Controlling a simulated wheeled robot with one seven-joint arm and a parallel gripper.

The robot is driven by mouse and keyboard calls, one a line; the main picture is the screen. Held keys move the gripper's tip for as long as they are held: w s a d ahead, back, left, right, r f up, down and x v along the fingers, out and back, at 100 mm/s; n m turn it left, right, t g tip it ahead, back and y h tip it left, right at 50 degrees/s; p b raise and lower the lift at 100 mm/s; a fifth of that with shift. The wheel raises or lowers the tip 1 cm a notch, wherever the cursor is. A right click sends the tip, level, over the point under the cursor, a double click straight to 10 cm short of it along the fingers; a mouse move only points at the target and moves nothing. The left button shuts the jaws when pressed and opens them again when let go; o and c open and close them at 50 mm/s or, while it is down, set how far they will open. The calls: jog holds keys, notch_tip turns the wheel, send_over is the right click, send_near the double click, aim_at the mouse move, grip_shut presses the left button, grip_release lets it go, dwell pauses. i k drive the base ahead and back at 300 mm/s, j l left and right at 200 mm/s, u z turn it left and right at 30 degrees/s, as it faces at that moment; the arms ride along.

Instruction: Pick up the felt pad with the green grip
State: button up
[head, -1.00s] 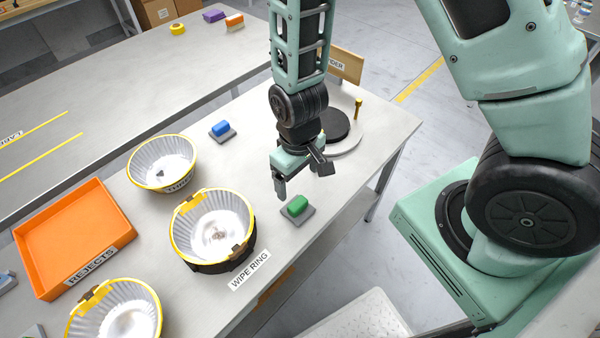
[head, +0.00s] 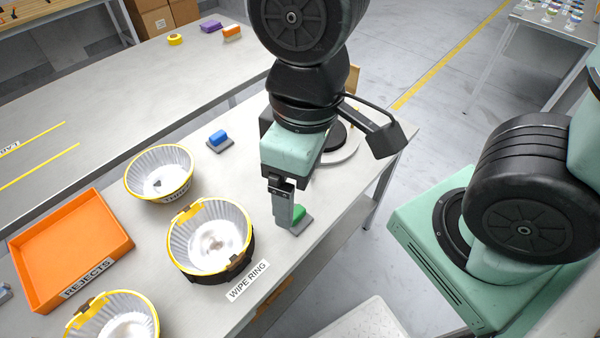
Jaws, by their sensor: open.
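The felt pad with the green grip (head: 299,213) lies on the table to the right of the wipe ring bowl. It is a grey pad with a green block on top, partly hidden behind my gripper's finger. My gripper (head: 286,222) points down in front of the pad and is open and empty. One finger shows clearly; the other is mostly hidden. I cannot tell whether the fingers touch the pad.
A bowl with a yellow rim (head: 212,238) stands close left of my gripper at the WIPE RING label (head: 248,281). A blue-grip pad (head: 219,140), another bowl (head: 160,172) and an orange REJECTS tray (head: 68,245) are farther left. A round plate (head: 345,148) stands behind.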

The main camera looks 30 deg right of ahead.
aim_at(301, 219)
jog(key=j+z, duration=0.25)
jog(key=z, duration=0.15)
jog(key=j+z, duration=0.55)
jog(key=z, duration=0.2)
jog(key=k, duration=0.05)
